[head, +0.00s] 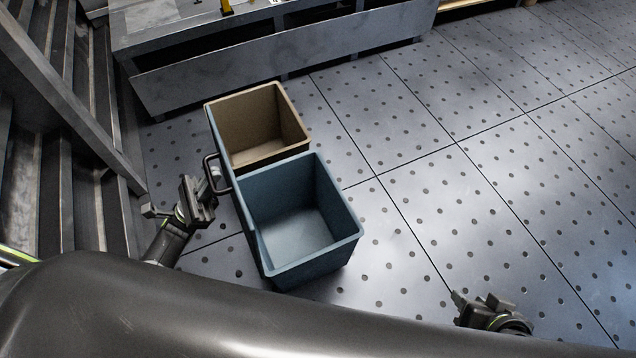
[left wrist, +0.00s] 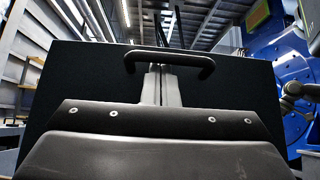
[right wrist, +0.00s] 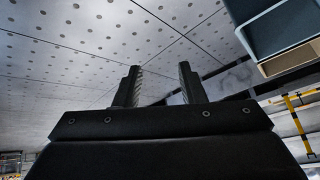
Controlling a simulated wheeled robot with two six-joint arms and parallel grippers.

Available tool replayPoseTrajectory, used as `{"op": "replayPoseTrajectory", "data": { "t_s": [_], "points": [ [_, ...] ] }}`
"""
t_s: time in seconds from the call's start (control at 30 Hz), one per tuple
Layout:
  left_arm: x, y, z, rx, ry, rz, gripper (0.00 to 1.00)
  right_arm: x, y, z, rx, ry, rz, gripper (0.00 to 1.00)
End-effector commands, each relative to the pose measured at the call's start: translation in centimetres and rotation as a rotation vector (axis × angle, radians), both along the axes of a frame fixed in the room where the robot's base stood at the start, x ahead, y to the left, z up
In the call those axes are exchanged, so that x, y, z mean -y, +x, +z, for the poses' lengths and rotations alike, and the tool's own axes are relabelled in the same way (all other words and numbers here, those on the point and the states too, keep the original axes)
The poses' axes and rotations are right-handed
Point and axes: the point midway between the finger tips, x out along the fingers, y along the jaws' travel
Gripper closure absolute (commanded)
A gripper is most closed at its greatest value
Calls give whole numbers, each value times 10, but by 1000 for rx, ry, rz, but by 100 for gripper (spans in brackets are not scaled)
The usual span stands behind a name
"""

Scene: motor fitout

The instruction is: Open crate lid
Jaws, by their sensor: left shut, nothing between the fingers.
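The blue crate (head: 300,225) stands on the floor with its top open and its inside empty. A long blue panel (head: 232,178), which looks like the lid, stands upright along its left side, with a dark bar handle (head: 215,172) on its outer face. My left gripper (head: 200,198) is shut and empty, close beside the handle. In the left wrist view the panel's dark face (left wrist: 75,85) fills the middle, with the handle (left wrist: 170,58) by the fingertips; I cannot tell whether they touch. My right gripper (head: 487,308) is open and empty, away from the crate; its fingers (right wrist: 157,85) stand apart.
A brown-lined open bin (head: 262,125) adjoins the blue crate at the back. A grey workbench (head: 290,55) stands behind. Metal stairs (head: 70,130) rise close on the left. The dotted floor (head: 470,180) to the right is clear.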

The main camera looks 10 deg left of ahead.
Motion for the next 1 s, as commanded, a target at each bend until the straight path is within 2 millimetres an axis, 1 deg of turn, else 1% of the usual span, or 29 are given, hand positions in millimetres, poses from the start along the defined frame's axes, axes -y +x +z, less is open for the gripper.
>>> {"op": "replayPoseTrajectory", "data": {
  "t_s": [0.37,0.47,0.67,0.7,0.9,1.0],
  "points": [
    [-1,-1,-1,-2,0,0,100,0,-1,1,-3,2,0,64],
    [-4,-2,-5,-3,0,1,100,-2,-6,-2,-37,8,4,64],
    [-14,-9,-17,-4,0,1,100,-8,-35,-15,-189,40,22,64],
    [-16,-10,-22,-4,0,1,100,-9,-37,-17,-200,43,24,64],
    [-28,-19,-38,-2,0,1,100,-8,-36,-18,-198,40,22,64],
    [-33,-23,-47,-2,1,1,100,-8,-31,-16,-169,37,20,64]
  ]
}}
